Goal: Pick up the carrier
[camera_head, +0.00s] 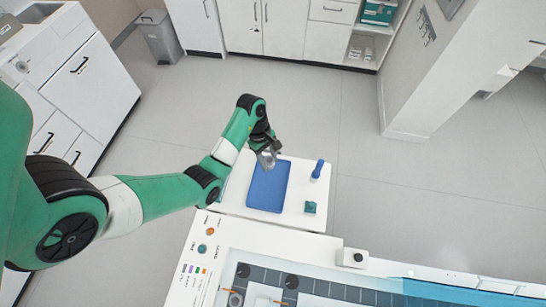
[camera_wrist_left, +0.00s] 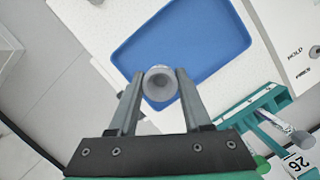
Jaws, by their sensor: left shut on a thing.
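A small grey round carrier with a hollow centre (camera_wrist_left: 161,84) sits between the fingers of my left gripper, which also shows in the head view (camera_head: 267,156). The fingers close on it from both sides. In the left wrist view, the blue tray (camera_wrist_left: 190,45) lies behind the carrier. In the head view, my left gripper is over the far left end of the blue tray (camera_head: 267,190). I cannot tell how high the carrier is above the tray. My right gripper is not in view.
The track machine (camera_head: 270,238) is in front.

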